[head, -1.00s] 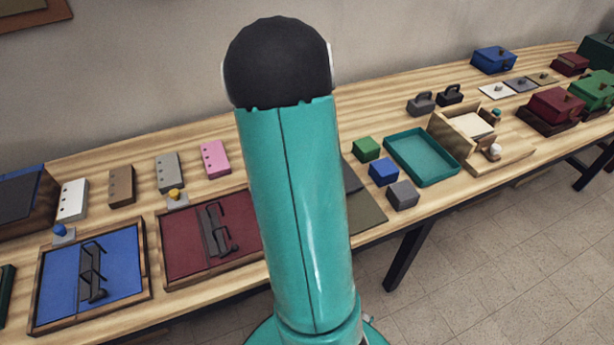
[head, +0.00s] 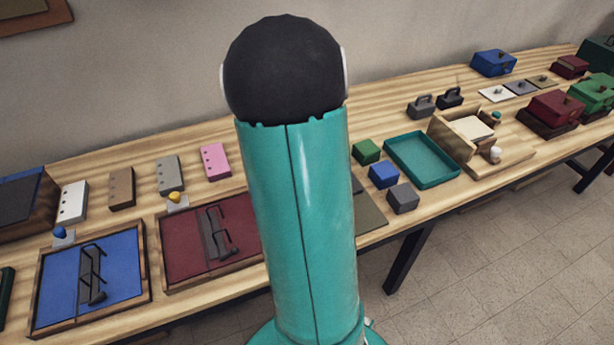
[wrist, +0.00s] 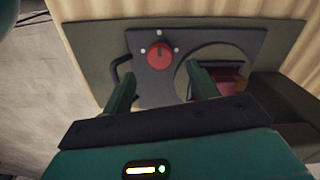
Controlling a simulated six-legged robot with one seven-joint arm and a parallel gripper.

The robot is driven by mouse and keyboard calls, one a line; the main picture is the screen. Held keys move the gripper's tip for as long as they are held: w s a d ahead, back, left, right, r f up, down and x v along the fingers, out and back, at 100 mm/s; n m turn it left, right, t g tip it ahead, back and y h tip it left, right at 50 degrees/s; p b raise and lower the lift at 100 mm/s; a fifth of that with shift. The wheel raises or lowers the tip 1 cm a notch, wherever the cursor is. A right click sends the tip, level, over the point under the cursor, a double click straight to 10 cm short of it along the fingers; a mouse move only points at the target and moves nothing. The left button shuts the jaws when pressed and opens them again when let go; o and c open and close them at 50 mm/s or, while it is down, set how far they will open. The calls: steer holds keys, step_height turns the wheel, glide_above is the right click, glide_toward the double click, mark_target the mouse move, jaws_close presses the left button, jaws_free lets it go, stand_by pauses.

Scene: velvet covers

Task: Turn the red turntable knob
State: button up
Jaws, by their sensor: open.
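The red knob (wrist: 159,55) sits on a dark grey panel (wrist: 141,42) in the wrist view, with small white dots around it. A round opening or disc (wrist: 215,53) lies to its right on the same panel, with a dark red thing (wrist: 230,80) partly visible there. My gripper (wrist: 161,73) is open. Its two green fingers show on either side below the knob in the picture, apart from each other with nothing between them. I cannot tell how far the fingertips are from the panel. In the head view my arm hides the knob.
A dark handle (wrist: 121,75) stands left of the knob, close to the left finger. In the head view, green, blue and grey blocks (head: 383,174) and a teal tray (head: 421,181) stand right of my arm. A maroon framed panel (head: 185,243) lies left.

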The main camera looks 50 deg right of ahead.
step_height(320, 180, up, 9)
steer(key=shift+a+f, duration=0.1)
stand_by(0.4)
